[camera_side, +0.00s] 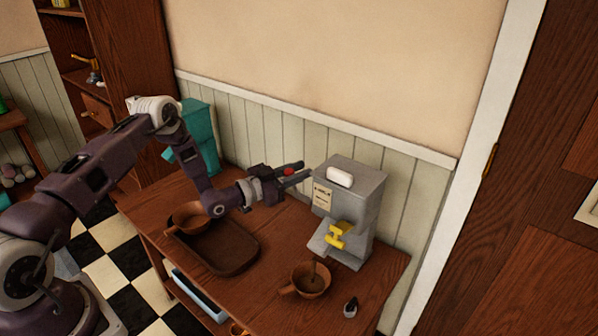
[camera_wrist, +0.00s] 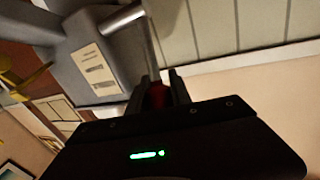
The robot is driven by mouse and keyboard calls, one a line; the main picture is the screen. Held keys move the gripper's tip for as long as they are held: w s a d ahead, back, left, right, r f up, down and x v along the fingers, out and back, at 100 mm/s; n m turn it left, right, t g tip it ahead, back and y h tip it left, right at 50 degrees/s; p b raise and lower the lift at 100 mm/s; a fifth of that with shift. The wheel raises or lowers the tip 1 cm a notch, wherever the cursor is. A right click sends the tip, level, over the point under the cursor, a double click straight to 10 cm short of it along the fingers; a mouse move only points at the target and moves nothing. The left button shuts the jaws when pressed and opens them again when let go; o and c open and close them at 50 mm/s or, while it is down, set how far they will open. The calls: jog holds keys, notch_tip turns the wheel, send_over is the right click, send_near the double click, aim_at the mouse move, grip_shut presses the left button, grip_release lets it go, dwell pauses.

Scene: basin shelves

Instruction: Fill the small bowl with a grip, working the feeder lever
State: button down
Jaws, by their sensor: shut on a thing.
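A grey feeder (camera_side: 367,190) with a paper label stands at the back of the wooden table. Its yellow lever (camera_side: 339,235) is low on the front and shows at the left of the wrist view (camera_wrist: 28,82). A brown bowl with a side grip (camera_side: 311,281) is in front of the feeder, with a brown stick-like shape in it. Another brown bowl (camera_side: 187,219) is at the left, by the tray. My gripper (camera_side: 296,171) is shut on a small red thing (camera_wrist: 157,96), held in the air left of the feeder's upper part. The fingers hide much of it.
A dark brown tray (camera_side: 246,258) lies left of the middle of the table. A small dark bottle-like thing (camera_side: 350,307) stands near the front right. A teal container (camera_side: 197,130) stands at the back left. Bare tabletop separates tray and right bowl.

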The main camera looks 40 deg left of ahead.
aim_at(287, 169)
dwell(0.3)
jog(key=shift+w+f+n+g+y, duration=0.15)
jog(key=shift+w+n+g+y, duration=0.1)
jog(key=shift+w+g, duration=0.6)
jog(key=shift+w+f+n+g+y, duration=0.15)
jog(key=shift+w+n+g, duration=0.1)
jog(key=shift+w+g, duration=0.55)
jog(key=shift+s+r, duration=0.1)
jog(key=shift+s, duration=0.05)
jog(key=c, duration=1.4)
grip_release()
jog(key=shift+c, duration=0.2)
jog(key=v, duration=0.7)
